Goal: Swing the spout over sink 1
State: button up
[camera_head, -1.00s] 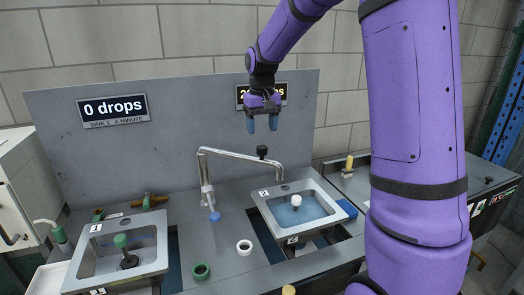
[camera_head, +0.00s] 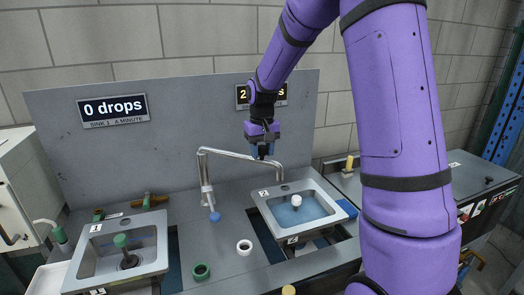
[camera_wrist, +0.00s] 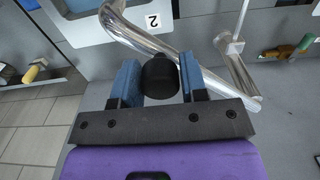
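The bent metal spout (camera_head: 235,153) rises from a post between the two sinks, and its free end hangs over sink 2 (camera_head: 262,207) on the right. It carries a black knob (camera_wrist: 160,76) on top. My gripper (camera_head: 262,150) is over the spout, pointing down. In the wrist view its two blue fingers stand on either side of the knob, with little gap; firm contact cannot be made out. The spout crosses behind the knob there (camera_wrist: 140,38). Sink 1 (camera_head: 92,268) is at the left with a green-topped plug (camera_head: 120,241) in it.
A backboard (camera_head: 190,125) stands close behind, with a sign (camera_head: 112,110) reading 0 drops. A brass valve (camera_head: 150,200) is behind sink 1.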

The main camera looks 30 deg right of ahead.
grip_shut()
jog(key=shift+s+a+m, duration=0.25)
jog(key=shift+a+m, duration=0.05)
jog(key=shift+a, duration=0.15)
jog(key=s+a+m, duration=0.3)
jog(key=a+m, duration=0.6)
jog(key=a, duration=0.8)
jog(key=w+a+m, duration=0.9)
jog(key=w+a, duration=0.1)
jog(key=a, duration=0.4)
jog(key=shift+a, duration=0.35)
jog(key=shift+w+r, duration=0.1)
jog(key=shift+w, duration=0.05)
jog(key=shift+o, duration=2.4)
grip_release()
